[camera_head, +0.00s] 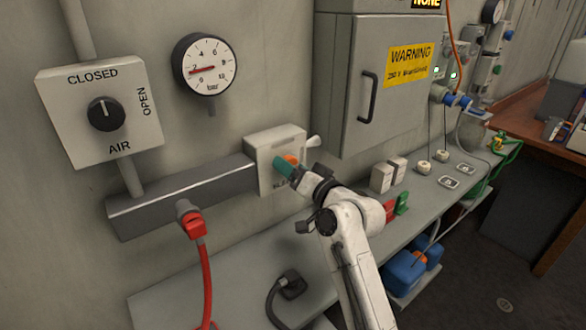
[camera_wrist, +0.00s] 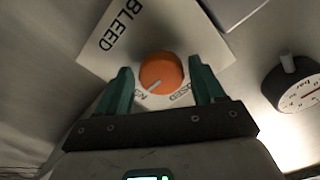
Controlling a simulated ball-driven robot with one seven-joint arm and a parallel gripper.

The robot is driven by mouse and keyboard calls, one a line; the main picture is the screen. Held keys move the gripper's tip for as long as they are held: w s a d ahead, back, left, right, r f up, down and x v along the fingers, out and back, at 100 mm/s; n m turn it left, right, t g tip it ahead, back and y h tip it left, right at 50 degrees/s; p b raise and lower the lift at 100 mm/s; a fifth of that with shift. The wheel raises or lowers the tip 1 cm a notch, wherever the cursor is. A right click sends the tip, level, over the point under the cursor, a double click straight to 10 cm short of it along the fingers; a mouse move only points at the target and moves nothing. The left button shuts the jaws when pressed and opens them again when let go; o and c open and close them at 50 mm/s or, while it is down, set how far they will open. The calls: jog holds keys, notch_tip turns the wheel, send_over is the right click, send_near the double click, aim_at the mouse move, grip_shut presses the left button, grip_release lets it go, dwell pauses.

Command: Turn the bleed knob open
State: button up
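The orange bleed knob (camera_wrist: 160,70) sits on a pale plate (camera_wrist: 128,40) marked BLEED. The knob also shows in the head view (camera_head: 291,159), partly hidden by my gripper. In the wrist view, its white pointer mark slants to the lower left, close to partly hidden lettering that looks like the end of OPEN. Lettering like CLOSED is at its lower right. My gripper (camera_wrist: 161,66) has its teal fingers open, one on each side of the knob, with a visible gap to it on both sides. In the head view my gripper (camera_head: 284,165) is at the plate's front.
A gauge (camera_head: 206,66) and an AIR switch plate (camera_head: 72,135) are on the wall at left. A grey cabinet (camera_head: 345,120) hangs to the right. A red hose (camera_head: 205,270) drops at lower left. Below runs a bench (camera_head: 180,300) with a black plug (camera_head: 290,285) on it.

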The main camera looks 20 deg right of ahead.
jog(key=shift+o, duration=0.7)
jog(key=b+v, duration=0.2)
jog(key=v, duration=0.8)
jog(key=shift+s, duration=0.4)
jog(key=shift+d+r, duration=0.1)
jog(key=s+d+f+n+g+h, duration=0.3)
jog(key=s+f+g, duration=0.8)
jog(key=s+f, duration=1.45)
jog(key=s+d+f+g+h, duration=0.1)
jog(key=s+f+g, duration=0.4)
jog(key=s, duration=0.8)
jog(key=shift+s+d+h, duration=0.2)
jog(key=shift+s+h, duration=0.1)
jog(key=shift+h, duration=0.6)
